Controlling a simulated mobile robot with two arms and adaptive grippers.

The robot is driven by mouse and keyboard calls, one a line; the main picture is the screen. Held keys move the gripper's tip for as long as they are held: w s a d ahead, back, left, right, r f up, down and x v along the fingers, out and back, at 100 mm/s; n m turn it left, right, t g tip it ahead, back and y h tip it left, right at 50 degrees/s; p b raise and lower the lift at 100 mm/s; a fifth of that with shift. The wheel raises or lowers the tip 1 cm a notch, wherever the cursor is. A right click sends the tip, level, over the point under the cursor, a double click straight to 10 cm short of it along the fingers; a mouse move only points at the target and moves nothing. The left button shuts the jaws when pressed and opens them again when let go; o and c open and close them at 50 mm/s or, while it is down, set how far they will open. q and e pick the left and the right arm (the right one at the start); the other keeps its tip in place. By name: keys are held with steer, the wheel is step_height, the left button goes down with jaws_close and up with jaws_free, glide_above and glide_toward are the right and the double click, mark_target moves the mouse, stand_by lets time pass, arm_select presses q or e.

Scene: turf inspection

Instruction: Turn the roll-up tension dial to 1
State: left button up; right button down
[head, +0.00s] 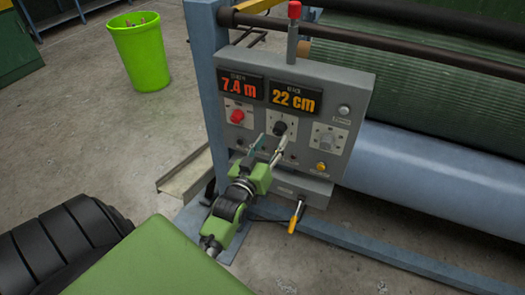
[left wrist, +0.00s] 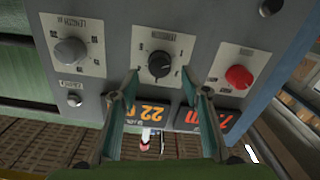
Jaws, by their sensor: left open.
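The grey control panel (head: 350,85) carries a black dial (head: 279,128) on a pale scale plate at its middle; this dial also shows in the left wrist view (left wrist: 159,63), where the picture is upside down. A grey dial (head: 327,139) with its own plate sits to the right, also in the left wrist view (left wrist: 70,51). Lettering is too blurred to tell surely which is the tension dial. My left gripper (head: 271,139) is open, its fingers pointing at the black dial, one towards each side. I cannot tell that they touch it. My right gripper is not in view.
A red knob (head: 237,116) sits left of the black dial, under displays reading 7.4 m (head: 240,85) and 22 cm (head: 294,98). A yellow button (head: 321,167) and yellow-handled lever (head: 295,217) are lower. Rollers (head: 430,165) stand right; a green bin (head: 140,55) stands back left.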

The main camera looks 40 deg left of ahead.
arm_select(q)
steer(key=v, duration=0.8)
stand_by(0.4)
steer(key=s+d+f+m+g+h+b, duration=0.1)
steer(key=s+d+f+g, duration=0.2)
steer(key=f, duration=1)
steer(key=s+d+f+m+g+h+b, duration=0.1)
steer(key=s+d+f+g+h, duration=0.2)
steer(key=f, duration=1)
steer(key=s+d+f+m+g+b, duration=0.1)
steer(key=s+d+f+m+g, duration=0.2)
steer(key=f, duration=1)
steer(key=s+d+f+g+b, duration=0.2)
steer(key=s+d+f+g, duration=0.15)
steer(key=s+f, duration=1)
steer(key=s+f+m+g, duration=0.1)
steer(key=s+f, duration=0.3)
steer(key=s, duration=0.4)
steer(key=s+a+f+m+g+b, duration=0.1)
steer(key=s+f+g, duration=0.2)
steer(key=s, duration=0.6)
step_height(320, 180, down, 2)
steer(key=shift+s+a+f+m, duration=0.1)
steer(key=shift+s+a+m, duration=0.15)
steer(key=shift+m, duration=0.15)
